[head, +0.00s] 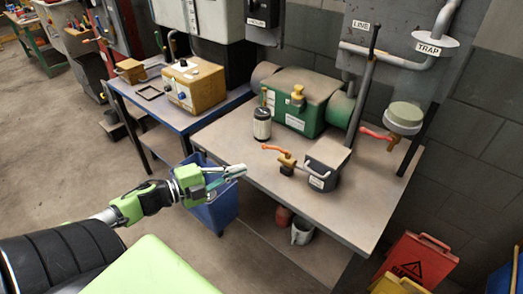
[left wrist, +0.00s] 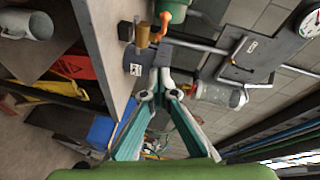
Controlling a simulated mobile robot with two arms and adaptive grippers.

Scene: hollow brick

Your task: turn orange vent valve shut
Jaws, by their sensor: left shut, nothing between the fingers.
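An orange lever (head: 272,148) sits on a brass valve (head: 287,160) beside a small dark grey box with a white label, on the workbench top. It points left in the head view. A second, redder lever (head: 376,135) sits below the trap at the right. My left gripper (head: 240,170) is shut and empty, in front of the bench edge, left of and below the orange lever, and apart from it. In the left wrist view its fingers (left wrist: 160,76) meet, with an orange handle (left wrist: 165,19) and a brass part (left wrist: 142,36) beyond them. The right gripper is out of view.
A blue bin (head: 217,212) stands below my left gripper. A red warning sign (head: 415,262) stands at lower right. Open floor lies at left.

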